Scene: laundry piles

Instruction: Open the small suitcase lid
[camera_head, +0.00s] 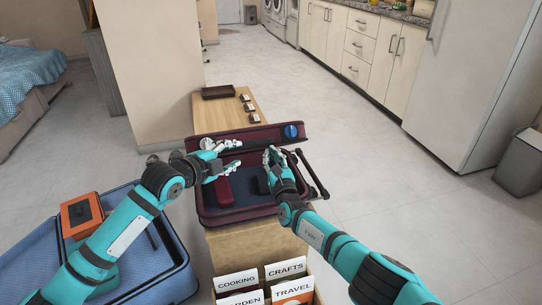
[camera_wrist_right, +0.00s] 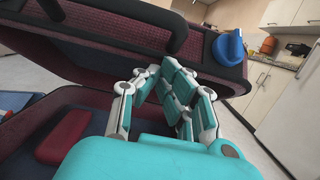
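The small suitcase (camera_head: 262,211) is dark maroon with a dark blue inside and stands on the wooden bench. Its lid (camera_head: 262,133) is raised at the far side, tilted up from the base. The lid also spans the top of the right wrist view (camera_wrist_right: 110,50). My left gripper (camera_head: 232,157) is open and empty above the left part of the suitcase, near the lid. My right gripper (camera_head: 272,156) is above the right part, close to the lid. In the right wrist view its fingers (camera_wrist_right: 157,75) are apart with nothing visible between them.
A red case (camera_head: 224,191) lies inside the suitcase. A blue round object (camera_head: 291,131) sits at the lid's right end. A blue open suitcase (camera_head: 165,270) is at lower left, with an orange box (camera_head: 82,215). Labelled files (camera_head: 286,268) stand in front.

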